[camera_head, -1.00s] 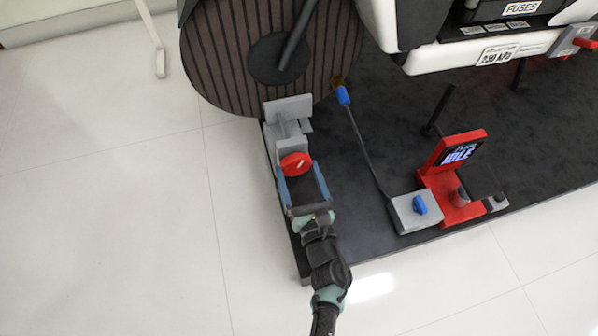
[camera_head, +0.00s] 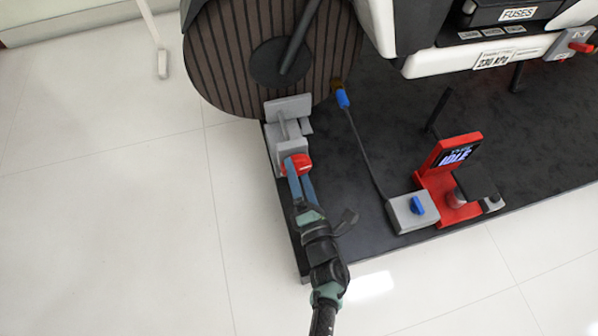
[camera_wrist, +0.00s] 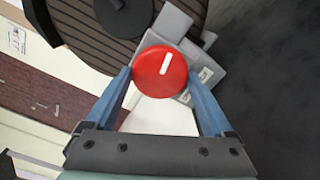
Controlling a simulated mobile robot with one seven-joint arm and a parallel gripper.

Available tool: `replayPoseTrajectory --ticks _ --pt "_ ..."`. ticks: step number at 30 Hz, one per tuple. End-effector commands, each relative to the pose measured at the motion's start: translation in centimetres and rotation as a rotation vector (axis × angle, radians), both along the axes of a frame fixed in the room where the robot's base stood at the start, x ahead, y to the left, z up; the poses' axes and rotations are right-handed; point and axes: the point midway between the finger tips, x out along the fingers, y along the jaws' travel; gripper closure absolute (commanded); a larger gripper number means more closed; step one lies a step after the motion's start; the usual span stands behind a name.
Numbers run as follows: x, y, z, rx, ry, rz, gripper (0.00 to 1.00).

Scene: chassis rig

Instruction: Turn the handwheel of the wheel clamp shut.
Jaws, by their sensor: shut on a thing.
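The wheel clamp (camera_head: 287,108) is a grey block assembly standing against the bottom of the large ribbed wheel (camera_head: 216,58). Its red handwheel (camera_head: 304,164) faces my arm and also shows in the wrist view (camera_wrist: 160,72) as a round red disc with a white mark, tilted slightly right of vertical. My gripper (camera_head: 297,167) has its blue fingers on either side of the handwheel. In the wrist view my gripper (camera_wrist: 161,82) is shut on the handwheel, with one finger at its left rim and one at its right. The contact behind the disc is hidden.
A red stand with an IDLE display (camera_head: 456,157) is to the right on the black platform (camera_head: 370,125). A grey box with a blue knob (camera_head: 412,212) and a cable with a blue end (camera_head: 343,98) lie between. The white floor (camera_head: 110,220) on the left is clear.

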Motion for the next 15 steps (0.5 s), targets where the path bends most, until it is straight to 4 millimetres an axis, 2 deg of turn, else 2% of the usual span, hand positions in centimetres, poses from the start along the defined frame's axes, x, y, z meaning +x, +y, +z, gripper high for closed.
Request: replayPoseTrajectory --ticks 15 --pt "-0.12 0.05 0.08 0.469 0.155 0.001 0.69"
